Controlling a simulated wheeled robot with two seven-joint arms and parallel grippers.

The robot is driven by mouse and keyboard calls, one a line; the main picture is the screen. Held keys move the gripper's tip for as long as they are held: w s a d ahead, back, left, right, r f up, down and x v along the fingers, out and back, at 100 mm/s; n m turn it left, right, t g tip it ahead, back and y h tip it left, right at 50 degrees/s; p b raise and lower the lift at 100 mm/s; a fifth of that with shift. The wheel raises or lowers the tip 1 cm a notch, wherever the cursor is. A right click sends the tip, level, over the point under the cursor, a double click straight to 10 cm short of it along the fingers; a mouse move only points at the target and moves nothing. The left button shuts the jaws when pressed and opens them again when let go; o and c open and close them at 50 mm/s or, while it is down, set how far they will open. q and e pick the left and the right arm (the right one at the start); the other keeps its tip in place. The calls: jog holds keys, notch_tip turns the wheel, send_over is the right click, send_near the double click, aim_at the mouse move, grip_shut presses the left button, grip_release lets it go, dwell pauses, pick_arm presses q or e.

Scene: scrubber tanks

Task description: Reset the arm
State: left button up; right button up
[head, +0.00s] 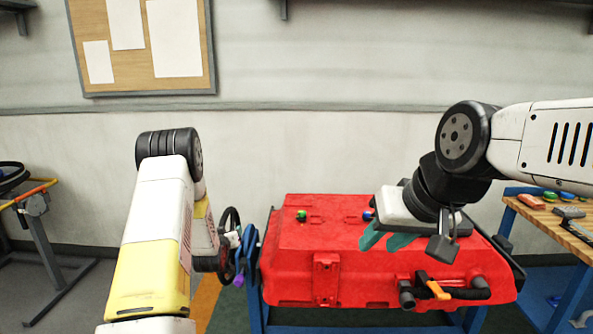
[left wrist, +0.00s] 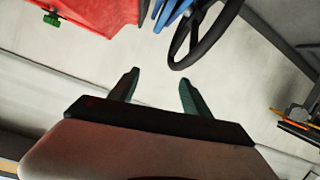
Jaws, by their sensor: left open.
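My left arm rises at the left of the head view, and its gripper body (head: 204,243) is partly hidden behind the forearm, beside a dark wheel. In the left wrist view my left gripper (left wrist: 158,86) has its two fingers spread with nothing between them. My right arm comes in from the right. My right gripper (head: 388,241) points down in front of or over the red scrubber tank (head: 290,240). Its two teal fingers are apart, with nothing seen between them. I cannot tell whether they touch the tank.
The dark wheel (head: 231,228) stands left of the tank and shows in the left wrist view (left wrist: 207,35). A green knob (head: 301,215) and a blue knob (head: 368,215) sit on the tank. A workbench (head: 578,232) is at right. A corkboard (head: 128,75) hangs behind.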

pick_arm(q)
jog(key=s+d+r+m+g+h, duration=0.1)
jog(key=s+d+r+g, duration=0.1)
jog(key=s+r, duration=0.75)
jog(key=s+d+r+g, duration=0.25)
jog(key=s+r, duration=0.25)
jog(key=r, duration=0.9)
jog(key=s+d+r+m+g+h, duration=0.1)
jog(key=s+d+r+g, duration=0.1)
jog(key=s, duration=1.3)
jog(key=s+d+r+m+g, duration=0.1)
jog(key=s+d+r+g, duration=0.1)
jog(key=s, duration=1.2)
jog(key=shift+s+d+r+m+h, duration=0.3)
jog(key=shift+s+d+h, duration=0.1)
jog(key=shift+d, duration=0.4)
